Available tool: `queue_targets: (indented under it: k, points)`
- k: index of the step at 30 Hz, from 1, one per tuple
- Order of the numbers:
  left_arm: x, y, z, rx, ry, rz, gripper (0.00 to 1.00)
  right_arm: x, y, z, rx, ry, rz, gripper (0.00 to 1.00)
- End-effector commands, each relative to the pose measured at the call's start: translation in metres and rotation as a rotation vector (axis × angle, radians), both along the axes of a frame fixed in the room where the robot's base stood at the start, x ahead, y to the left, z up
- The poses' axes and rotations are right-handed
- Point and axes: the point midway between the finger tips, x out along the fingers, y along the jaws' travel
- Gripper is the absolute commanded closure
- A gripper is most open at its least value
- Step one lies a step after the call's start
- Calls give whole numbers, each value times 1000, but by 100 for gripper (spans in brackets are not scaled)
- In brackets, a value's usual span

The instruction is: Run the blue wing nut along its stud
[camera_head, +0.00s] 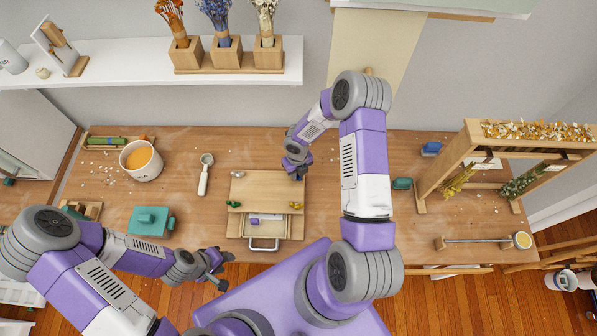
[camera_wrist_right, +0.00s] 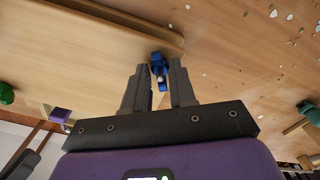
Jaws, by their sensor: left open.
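The blue wing nut (camera_wrist_right: 158,68) shows in the right wrist view at the edge of a wooden board (camera_head: 265,187). In the head view my right gripper hides it at the board's back right corner. My right gripper (camera_wrist_right: 160,72) is open, with its fingertips on either side of the blue wing nut; I cannot tell whether either finger touches it. The right gripper also shows in the head view (camera_head: 298,172). The stud is mostly hidden. My left gripper (camera_head: 218,270) is open and empty near the table's front edge.
Green (camera_head: 233,204) and yellow (camera_head: 296,205) wing nuts sit at the board's front corners, above a drawer with a metal handle (camera_head: 263,244). A wooden drying rack (camera_head: 470,160) stands right.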

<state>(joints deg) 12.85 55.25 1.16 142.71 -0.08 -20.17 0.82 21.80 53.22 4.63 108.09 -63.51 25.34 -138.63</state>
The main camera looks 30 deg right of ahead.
Motion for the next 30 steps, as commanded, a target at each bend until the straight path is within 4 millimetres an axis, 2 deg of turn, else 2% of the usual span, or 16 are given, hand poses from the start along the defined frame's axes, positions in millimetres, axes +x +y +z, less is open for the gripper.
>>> queue_targets:
  k: [1, 4, 14, 24, 30]
  points:
    - [0, 0, -2, 0, 1, 1, 57, 1, -1, -1, -2, -2, -1, 68]
    - [0, 0, -2, 1, 1, 1, 57, 1, -1, -1, -2, -2, -3, 53]
    - [0, 0, 0, 1, 1, 1, 57, 1, -1, 1, -2, -2, -6, 53]
    - [0, 0, 27, 0, 0, 1, 57, 1, -1, 32, -2, -1, -6, 53]
    - [0, 0, 29, 0, 0, 1, 57, 0, -1, 35, -2, -1, -6, 53]
